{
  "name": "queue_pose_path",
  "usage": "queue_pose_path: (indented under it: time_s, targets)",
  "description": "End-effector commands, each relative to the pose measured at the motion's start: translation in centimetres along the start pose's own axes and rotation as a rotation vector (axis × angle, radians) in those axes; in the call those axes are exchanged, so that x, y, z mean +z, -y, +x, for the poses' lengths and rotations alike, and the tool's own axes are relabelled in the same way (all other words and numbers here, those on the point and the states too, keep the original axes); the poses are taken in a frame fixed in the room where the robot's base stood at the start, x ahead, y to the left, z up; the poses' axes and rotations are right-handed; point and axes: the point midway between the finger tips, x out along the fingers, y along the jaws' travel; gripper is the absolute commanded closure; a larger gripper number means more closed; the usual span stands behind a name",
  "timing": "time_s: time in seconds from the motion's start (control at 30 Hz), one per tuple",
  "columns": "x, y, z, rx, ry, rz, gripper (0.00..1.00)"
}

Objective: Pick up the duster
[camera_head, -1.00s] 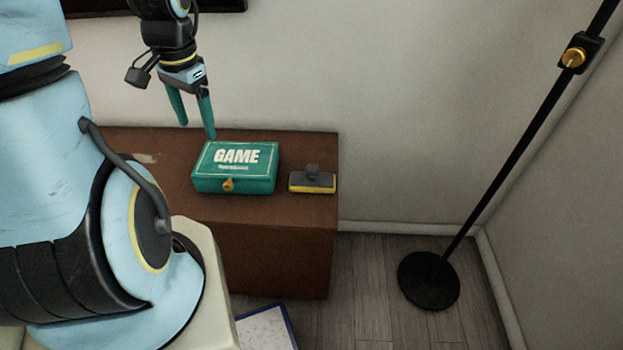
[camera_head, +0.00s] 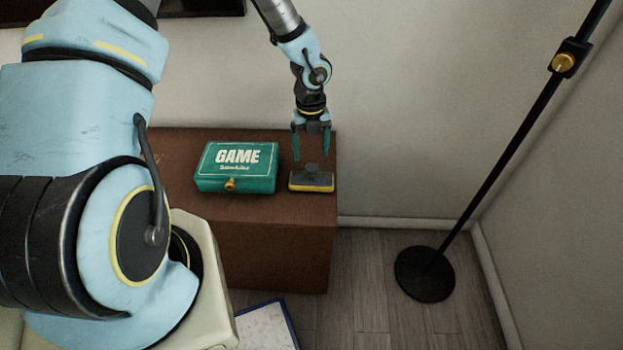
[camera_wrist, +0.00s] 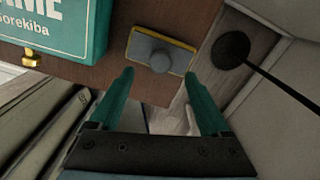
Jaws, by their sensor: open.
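The duster (camera_head: 311,180) is a small grey block with a yellow lower edge and a rounded grey knob on top. It lies near the right end of the brown wooden cabinet. My gripper (camera_head: 311,158) points down above the duster with its two green fingers apart and nothing between them. In the wrist view the duster (camera_wrist: 143,50) lies just beyond the open fingertips (camera_wrist: 159,73), its knob roughly midway between them. The fingers do not appear to touch it.
A green GAME box (camera_head: 236,167) with a gold clasp sits left of the duster on the brown cabinet (camera_head: 270,240). A black floor stand (camera_head: 425,274) stands to the right. The wall is close behind the cabinet. A blue-edged board (camera_head: 266,327) lies on the floor.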

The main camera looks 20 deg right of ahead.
Motion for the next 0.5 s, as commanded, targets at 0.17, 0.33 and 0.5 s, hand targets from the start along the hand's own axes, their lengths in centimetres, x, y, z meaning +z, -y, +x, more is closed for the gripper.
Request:
queue_pose_path:
  time_s: [0.17,0.33,0.5]
  targets:
    - [0.0,0.0,1.5,0.0,0.001,-0.002,0.19]
    - [-0.2,0.1,3.1,0.002,-0.002,-0.002,0.19]
    - [-0.2,0.2,5.6,0.002,-0.001,-0.002,0.19]
